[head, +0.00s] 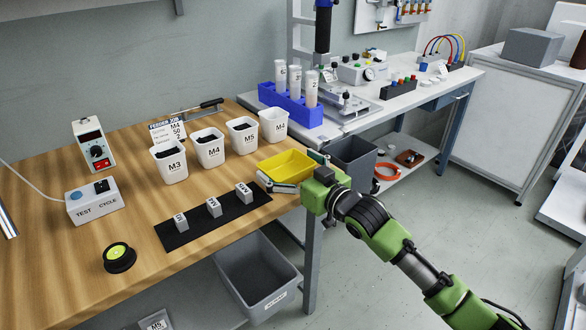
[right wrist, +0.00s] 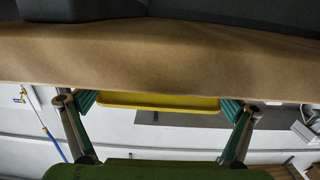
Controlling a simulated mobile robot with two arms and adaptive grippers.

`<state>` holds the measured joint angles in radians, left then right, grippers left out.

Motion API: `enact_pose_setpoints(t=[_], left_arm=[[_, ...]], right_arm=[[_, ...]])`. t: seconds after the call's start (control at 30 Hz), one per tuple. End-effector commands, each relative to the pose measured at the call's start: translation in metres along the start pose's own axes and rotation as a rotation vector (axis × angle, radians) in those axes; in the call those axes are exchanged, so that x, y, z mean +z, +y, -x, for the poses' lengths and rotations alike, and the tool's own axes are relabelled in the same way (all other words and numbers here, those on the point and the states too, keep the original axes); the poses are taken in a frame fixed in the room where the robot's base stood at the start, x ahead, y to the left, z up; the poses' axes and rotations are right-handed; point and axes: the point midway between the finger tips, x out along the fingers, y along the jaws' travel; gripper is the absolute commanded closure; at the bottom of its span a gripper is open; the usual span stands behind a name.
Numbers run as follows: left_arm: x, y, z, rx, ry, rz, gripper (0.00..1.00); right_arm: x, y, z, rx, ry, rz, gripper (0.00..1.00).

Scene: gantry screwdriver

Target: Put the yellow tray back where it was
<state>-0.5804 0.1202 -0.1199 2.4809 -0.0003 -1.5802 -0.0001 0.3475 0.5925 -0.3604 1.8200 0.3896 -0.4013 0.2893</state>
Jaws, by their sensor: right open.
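The yellow tray (head: 285,164) is at the right end of the wooden workbench, beside the white M-labelled bins. My right gripper (head: 294,173) reaches it from the right, its two fingers on either side of the tray. In the right wrist view the yellow tray's edge (right wrist: 160,102) shows between the spread fingers of the right gripper (right wrist: 158,108), by the bench edge. The right gripper is open. I cannot tell whether a finger touches the tray. My left gripper is not in view.
White bins marked M3 (head: 169,163), M4 and M5 stand behind a black mat (head: 213,222) with small labelled blocks. A blue rack (head: 290,106) of tubes stands on the grey bench behind. A grey bin (head: 355,160) sits right of the workbench.

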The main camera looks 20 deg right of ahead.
Motion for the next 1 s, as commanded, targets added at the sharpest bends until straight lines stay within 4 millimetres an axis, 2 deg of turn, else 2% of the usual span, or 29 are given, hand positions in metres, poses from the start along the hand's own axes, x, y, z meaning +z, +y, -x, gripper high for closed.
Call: enact_pose_setpoints(t=[0.17, 0.3, 0.7, 1.0], left_arm=[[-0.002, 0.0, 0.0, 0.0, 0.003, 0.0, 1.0], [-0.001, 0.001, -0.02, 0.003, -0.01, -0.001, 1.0], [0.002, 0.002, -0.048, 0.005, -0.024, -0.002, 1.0], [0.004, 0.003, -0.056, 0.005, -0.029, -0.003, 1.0]], right_arm=[[0.0, 0.0, 0.015, 0.0, -0.002, 0.0, 0.01], [0.0, 0.0, 0.039, 0.0, -0.003, 0.001, 0.01], [0.0, 0.0, 0.101, 0.001, -0.001, 0.0, 0.01], [0.004, 0.0, 0.12, 0.004, -0.01, -0.002, 0.01]])
